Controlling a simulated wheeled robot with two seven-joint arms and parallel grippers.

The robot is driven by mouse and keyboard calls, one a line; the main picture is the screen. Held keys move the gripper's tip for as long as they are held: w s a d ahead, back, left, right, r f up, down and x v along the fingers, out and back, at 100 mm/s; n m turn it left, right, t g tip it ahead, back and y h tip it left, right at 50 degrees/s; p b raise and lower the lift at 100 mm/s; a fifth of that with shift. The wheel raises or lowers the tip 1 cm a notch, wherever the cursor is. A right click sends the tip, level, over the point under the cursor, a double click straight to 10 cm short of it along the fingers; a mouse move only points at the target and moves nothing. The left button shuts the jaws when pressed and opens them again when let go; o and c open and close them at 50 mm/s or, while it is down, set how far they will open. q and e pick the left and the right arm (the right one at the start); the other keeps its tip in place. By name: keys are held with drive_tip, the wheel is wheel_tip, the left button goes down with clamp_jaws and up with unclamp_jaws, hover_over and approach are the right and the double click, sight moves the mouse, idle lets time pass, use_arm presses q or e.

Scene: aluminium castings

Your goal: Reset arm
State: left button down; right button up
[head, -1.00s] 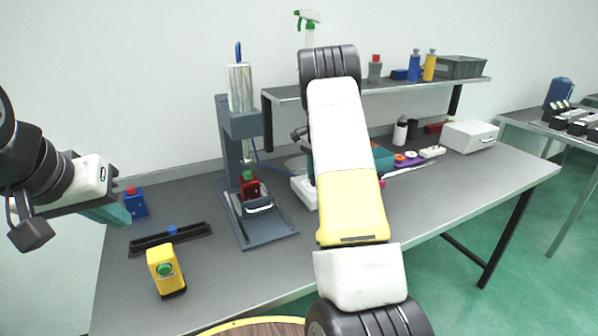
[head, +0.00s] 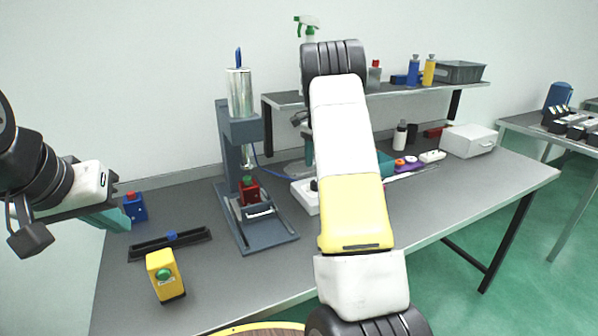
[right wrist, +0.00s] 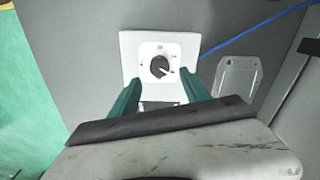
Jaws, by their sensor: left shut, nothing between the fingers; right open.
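My left gripper (head: 112,218) is at the left of the head view, its teal fingers shut and empty, in front of the blue block with a red button (head: 134,206). My right arm (head: 345,140) crosses the middle of the head view and hides most of its gripper. In the right wrist view my right gripper (right wrist: 160,98) is open. Its two teal fingers stand apart in front of a white box with a black knob (right wrist: 160,67), with nothing seen held between them. The white box also shows partly behind the arm in the head view (head: 304,197).
A grey press (head: 240,130) with a red part in it stands on the grey table (head: 210,290). A black rail (head: 170,245) and a yellow button box (head: 165,275) lie at left. A shelf (head: 400,88) holds bottles and a bin. A clear cover (right wrist: 238,76) lies beside the knob box.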

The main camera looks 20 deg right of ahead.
drive_tip(key=shift+r, duration=0.7)
drive_tip(key=shift+s+a+r, duration=0.1)
drive_tip(key=shift+s+r, duration=0.05)
drive_tip(key=shift+r, duration=0.15)
drive_tip(key=s+a+r+n+t+y, duration=0.1)
drive_tip(key=s+a+r+n+t, duration=0.15)
drive_tip(key=s+a+r, duration=0.4)
drive_tip(key=s+a+r+n+t+y, duration=0.1)
drive_tip(key=s+a+r+n, duration=0.3)
drive_tip(key=s+r, duration=0.5)
drive_tip(key=s+a+f+n+t, duration=0.1)
drive_tip(key=s+a+n, duration=0.2)
drive_tip(key=s, duration=0.7)
drive_tip(key=s+a+f+n+t, duration=0.1)
drive_tip(key=s+a+n, duration=0.3)
drive_tip(key=s, duration=0.6)
drive_tip(key=shift+a+f+t, duration=0.3)
drive_tip(key=shift+a+t, duration=0.05)
drive_tip(key=shift+a, duration=0.3)
drive_tip(key=shift+n, duration=0.25)
